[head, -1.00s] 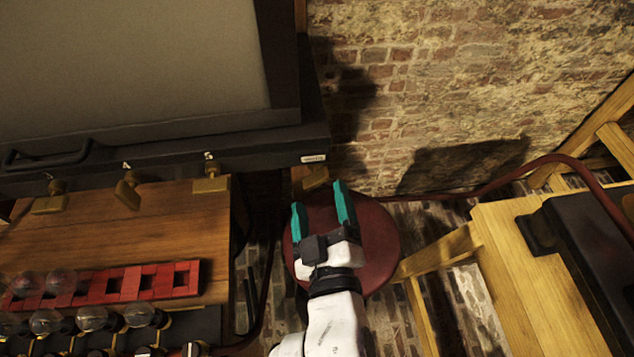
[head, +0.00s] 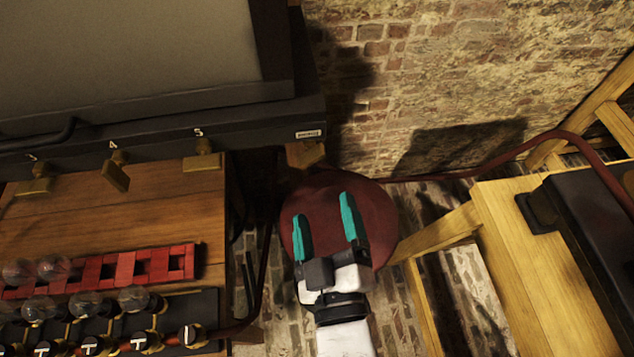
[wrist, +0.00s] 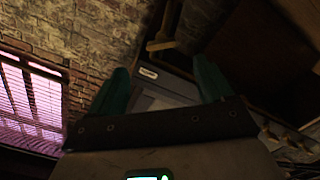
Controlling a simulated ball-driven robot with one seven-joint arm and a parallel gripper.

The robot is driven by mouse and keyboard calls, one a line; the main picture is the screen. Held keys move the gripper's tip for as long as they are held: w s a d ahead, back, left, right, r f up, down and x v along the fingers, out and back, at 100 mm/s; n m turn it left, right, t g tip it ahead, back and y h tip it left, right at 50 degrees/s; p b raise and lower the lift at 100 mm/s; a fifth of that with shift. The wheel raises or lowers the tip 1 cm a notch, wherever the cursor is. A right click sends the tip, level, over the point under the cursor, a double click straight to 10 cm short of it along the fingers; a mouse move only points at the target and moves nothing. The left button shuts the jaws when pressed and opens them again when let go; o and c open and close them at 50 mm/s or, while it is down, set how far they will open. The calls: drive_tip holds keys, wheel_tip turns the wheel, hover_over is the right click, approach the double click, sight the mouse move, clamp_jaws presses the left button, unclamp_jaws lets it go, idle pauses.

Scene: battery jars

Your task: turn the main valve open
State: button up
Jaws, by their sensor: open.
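A brass lever (head: 305,154), apparently the main valve, sits under the right end of the dark cabinet, just below a small white label. My gripper (head: 322,212) is open and empty, with two teal fingers pointing up the picture; its tips appear below the lever, apart from it. In the wrist view a brass lever (wrist: 160,45) shows beyond and between the fingers, near the white label. My gripper's teal fingers (wrist: 160,78) frame it from left and right. Whether the lever stands open or closed cannot be told.
A dark cabinet (head: 150,125) carries several numbered brass handles along its lower edge. Jars and a red rack (head: 120,268) stand on the wooden table at left. A dark red round object (head: 380,222) lies behind my gripper. A wooden frame and bench (head: 500,230) stand at right.

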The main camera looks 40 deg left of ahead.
sight(312, 162)
drive_tip(key=x, duration=1)
drive_tip(key=shift+a+r, duration=0.1)
drive_tip(key=shift+a, duration=0.05)
drive_tip(key=shift+s, duration=0.1)
drive_tip(key=shift+c, duration=0.4)
drive_tip(key=c, duration=1)
drive_tip(key=shift+o, duration=0.2)
